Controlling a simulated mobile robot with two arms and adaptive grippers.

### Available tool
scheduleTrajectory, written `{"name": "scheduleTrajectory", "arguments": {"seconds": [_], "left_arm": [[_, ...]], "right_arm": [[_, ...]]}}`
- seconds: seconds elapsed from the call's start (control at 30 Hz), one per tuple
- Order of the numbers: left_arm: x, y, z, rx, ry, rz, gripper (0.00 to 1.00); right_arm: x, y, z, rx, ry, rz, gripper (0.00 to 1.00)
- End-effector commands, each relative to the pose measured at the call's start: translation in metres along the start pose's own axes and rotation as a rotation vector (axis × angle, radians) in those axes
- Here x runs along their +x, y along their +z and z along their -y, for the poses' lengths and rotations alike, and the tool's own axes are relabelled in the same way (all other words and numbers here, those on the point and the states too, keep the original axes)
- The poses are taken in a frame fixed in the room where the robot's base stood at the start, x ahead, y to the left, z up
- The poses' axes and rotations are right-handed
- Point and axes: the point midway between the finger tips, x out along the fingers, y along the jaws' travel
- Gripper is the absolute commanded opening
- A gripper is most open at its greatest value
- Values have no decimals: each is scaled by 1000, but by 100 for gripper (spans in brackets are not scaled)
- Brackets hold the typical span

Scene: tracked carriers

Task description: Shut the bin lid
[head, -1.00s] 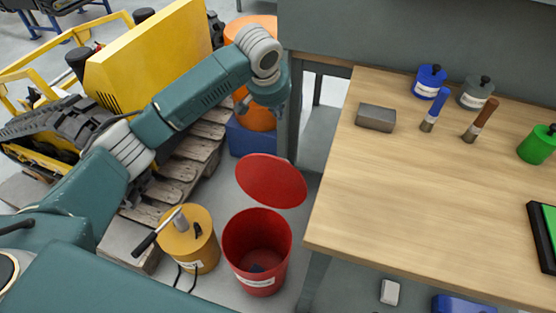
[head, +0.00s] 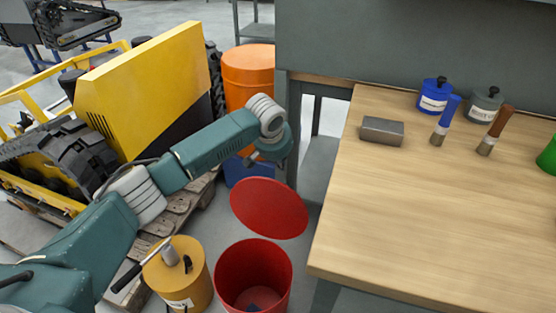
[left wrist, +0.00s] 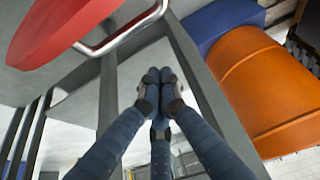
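The red bin (head: 253,275) stands on the floor left of the workbench, with its mouth open and something dark at the bottom. Its round red lid (head: 268,207) is raised and tilted behind the mouth. The left wrist view shows a red disc that looks like the lid (left wrist: 65,28) at upper left, beside a pale bent bar (left wrist: 122,32). My left arm reaches in from the left and its wrist is just behind and above the lid. My left gripper (left wrist: 160,85) has its fingertips together with nothing visible between them, apart from the red disc. My right gripper is not in view.
A yellow canister (head: 180,277) stands left of the bin. The wooden workbench (head: 400,220) is close on the right, with a metal block (head: 382,131), brushes and pots. An orange drum (head: 248,75) and a yellow tracked vehicle (head: 150,85) stand behind my arm.

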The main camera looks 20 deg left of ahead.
Motion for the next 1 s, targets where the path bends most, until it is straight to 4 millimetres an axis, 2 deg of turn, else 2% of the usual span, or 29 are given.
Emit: {"name": "scheduleTrajectory", "arguments": {"seconds": [0.2, 0.4, 1.0], "left_arm": [[-8, 22, 1, 2, -1, -2, 0], [-13, 35, 0, 2, 0, -1, 0], [-16, 37, 3, 0, 0, -11, 0]], "right_arm": [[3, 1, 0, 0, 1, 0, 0], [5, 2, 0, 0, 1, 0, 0], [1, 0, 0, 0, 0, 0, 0]]}}
